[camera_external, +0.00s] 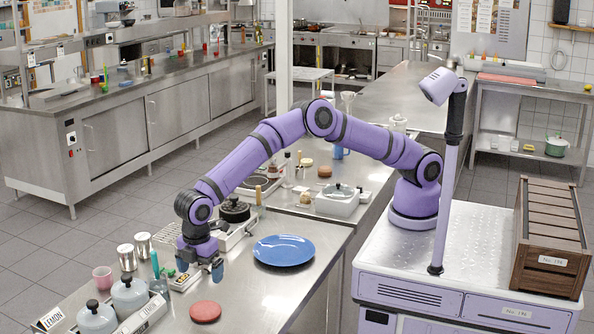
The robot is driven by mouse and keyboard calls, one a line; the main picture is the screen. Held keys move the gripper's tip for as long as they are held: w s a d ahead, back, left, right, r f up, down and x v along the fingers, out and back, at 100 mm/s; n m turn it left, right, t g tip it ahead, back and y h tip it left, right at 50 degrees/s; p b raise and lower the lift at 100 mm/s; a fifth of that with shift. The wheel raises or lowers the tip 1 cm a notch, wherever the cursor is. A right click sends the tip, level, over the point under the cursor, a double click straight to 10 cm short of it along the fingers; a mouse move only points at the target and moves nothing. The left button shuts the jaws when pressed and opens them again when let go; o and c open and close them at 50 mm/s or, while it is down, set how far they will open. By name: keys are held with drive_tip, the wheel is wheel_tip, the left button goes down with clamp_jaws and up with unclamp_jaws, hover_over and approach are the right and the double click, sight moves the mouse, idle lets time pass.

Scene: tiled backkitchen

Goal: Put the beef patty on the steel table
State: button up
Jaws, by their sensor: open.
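A flat, round, reddish-brown disc (205,311), which looks like the beef patty, lies on the steel table (262,300) near its front end. My gripper (200,270) points down over the left part of the same table, behind the disc and apart from it. It is open, and I see nothing held in it. A small white container (184,281) with coloured bits sits just under or beside the gripper, partly hidden by it. Whether the fingers touch it, I cannot tell.
A blue plate (284,250) lies right of my gripper. Grey lidded pots (130,295), metal canisters (127,257) and a pink cup (103,278) crowd the left. A black-lidded pot (235,210) stands behind. Bare steel lies right of the disc.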

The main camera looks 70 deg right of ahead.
drive_tip(key=shift+r, duration=0.1)
drive_tip(key=w+d+r+m+t, duration=0.1)
drive_tip(key=w+d+r+m, duration=0.4)
drive_tip(key=d+r, duration=1.2)
drive_tip(key=s+d+r+m+t, duration=0.15)
drive_tip(key=d+r, duration=0.35)
drive_tip(key=d, duration=0.5)
drive_tip(key=s+d+r+m, duration=0.15)
drive_tip(key=d+r, duration=0.25)
drive_tip(key=d, duration=0.6)
drive_tip(key=d+r+m+t, duration=0.15)
drive_tip(key=d+r, duration=0.35)
drive_tip(key=d, duration=0.5)
drive_tip(key=s+d+f+m, duration=0.2)
drive_tip(key=s+d+m, duration=0.2)
drive_tip(key=s+d, duration=0.7)
drive_tip(key=s+d+f+m+t, duration=0.1)
drive_tip(key=s+d+m, duration=0.3)
drive_tip(key=s+d, duration=0.7)
drive_tip(key=shift+s+f, duration=0.6)
drive_tip(key=shift+f, duration=0.05)
